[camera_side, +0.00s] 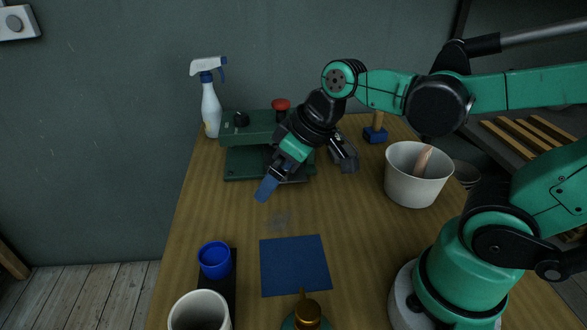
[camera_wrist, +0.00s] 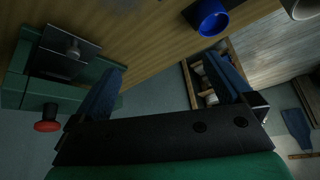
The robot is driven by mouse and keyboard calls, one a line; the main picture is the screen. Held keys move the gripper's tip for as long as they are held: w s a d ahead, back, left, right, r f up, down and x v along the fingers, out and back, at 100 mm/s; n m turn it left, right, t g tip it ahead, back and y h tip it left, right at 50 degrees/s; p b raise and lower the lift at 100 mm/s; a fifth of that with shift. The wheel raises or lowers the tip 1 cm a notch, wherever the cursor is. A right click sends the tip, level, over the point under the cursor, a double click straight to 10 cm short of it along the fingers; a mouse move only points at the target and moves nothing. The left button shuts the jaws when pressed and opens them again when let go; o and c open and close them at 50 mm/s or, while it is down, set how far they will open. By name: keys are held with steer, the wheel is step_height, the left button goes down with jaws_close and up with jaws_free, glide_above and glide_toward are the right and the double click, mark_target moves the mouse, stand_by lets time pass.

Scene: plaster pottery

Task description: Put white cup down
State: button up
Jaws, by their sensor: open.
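A white cup (camera_side: 199,312) stands upright at the near left of the table, cut off by the bottom edge of the side view. Its rim also shows at the top right corner of the wrist view (camera_wrist: 301,9). A blue cup (camera_side: 214,262) stands just behind it on a dark strip (camera_side: 231,285), and shows at the top of the wrist view (camera_wrist: 208,18). My gripper (camera_side: 267,189) hangs above the table in front of the green machine, tilted down to the left. In the wrist view my gripper (camera_wrist: 165,82) has its blue fingers wide apart with nothing between them.
A green machine (camera_side: 248,160) with a red knob stands at the back, beside a spray bottle (camera_side: 211,105). A blue square mat (camera_side: 294,265) lies empty on the wooden table (camera_side: 200,205). A white pot (camera_side: 414,180) holding a tool stands right. A brown knobbed object (camera_side: 307,311) is at the front.

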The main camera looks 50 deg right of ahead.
steer(key=d+m, duration=0.1)
steer(key=d+m+t+h, duration=0.1)
steer(key=s+d+h, duration=0.1)
steer(key=shift+r+m+t, duration=0.4)
